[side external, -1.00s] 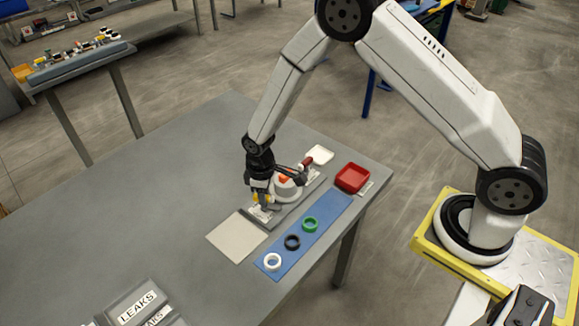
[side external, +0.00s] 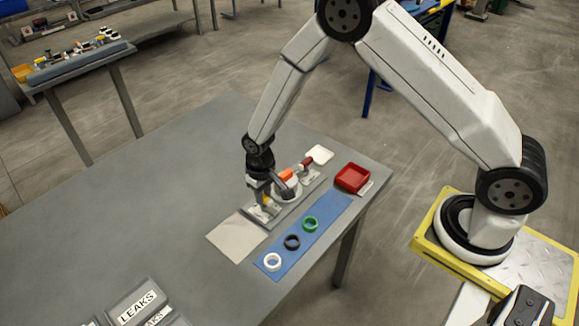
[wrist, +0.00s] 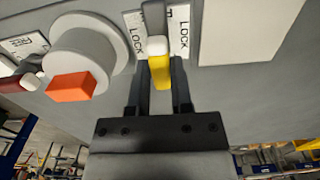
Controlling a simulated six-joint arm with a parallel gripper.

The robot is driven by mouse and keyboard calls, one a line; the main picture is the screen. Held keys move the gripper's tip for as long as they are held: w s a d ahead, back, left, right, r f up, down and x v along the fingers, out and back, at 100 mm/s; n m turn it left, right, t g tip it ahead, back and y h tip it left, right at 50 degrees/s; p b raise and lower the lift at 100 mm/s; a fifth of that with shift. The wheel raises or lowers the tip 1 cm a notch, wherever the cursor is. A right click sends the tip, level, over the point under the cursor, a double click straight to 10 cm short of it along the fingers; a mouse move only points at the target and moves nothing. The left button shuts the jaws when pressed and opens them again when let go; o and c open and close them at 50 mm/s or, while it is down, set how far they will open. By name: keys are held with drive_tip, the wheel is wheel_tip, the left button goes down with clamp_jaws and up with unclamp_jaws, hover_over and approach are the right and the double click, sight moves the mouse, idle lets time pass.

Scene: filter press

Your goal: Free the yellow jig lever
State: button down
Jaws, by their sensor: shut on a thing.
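The yellow jig lever (wrist: 159,72) with its white end shows in the wrist view, between two plates marked LOCK (wrist: 182,30). My gripper (wrist: 158,62) has one finger on each side of the lever and is shut on it. In the side external view my gripper (side external: 265,192) is low over the near-left end of the grey jig base (side external: 290,212). There the lever is mostly hidden by the fingers. A round pale housing (wrist: 88,48) with an orange block (wrist: 72,87) stands beside it.
A red-handled lever (side external: 307,162) is at the jig's far end. A blue strip (side external: 288,262) with white, black and green rings lies in front.

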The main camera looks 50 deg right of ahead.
sight(265, 196)
drive_tip(key=c, duration=0.5)
unclamp_jaws()
drive_tip(key=shift+r, duration=0.1)
drive_tip(key=shift+r, duration=3.85)
drive_tip(key=shift+r, duration=0.1)
drive_tip(key=shift+s+d+r, duration=0.15)
drive_tip(key=shift+r, duration=0.05)
drive_tip(key=s+d+r+t, duration=0.1)
drive_tip(key=s+d+r, duration=0.1)
drive_tip(key=s, duration=0.3)
drive_tip(key=s+d+r, duration=0.3)
drive_tip(key=s+r, duration=0.1)
drive_tip(key=s, duration=0.1)
drive_tip(key=s+d+r+t, duration=0.1)
drive_tip(key=s+d+r, duration=0.1)
drive_tip(key=s, duration=0.3)
drive_tip(key=shift+d+r+t, duration=0.15)
drive_tip(key=shift+r+t, duration=0.15)
drive_tip(key=shift+r, duration=0.25)
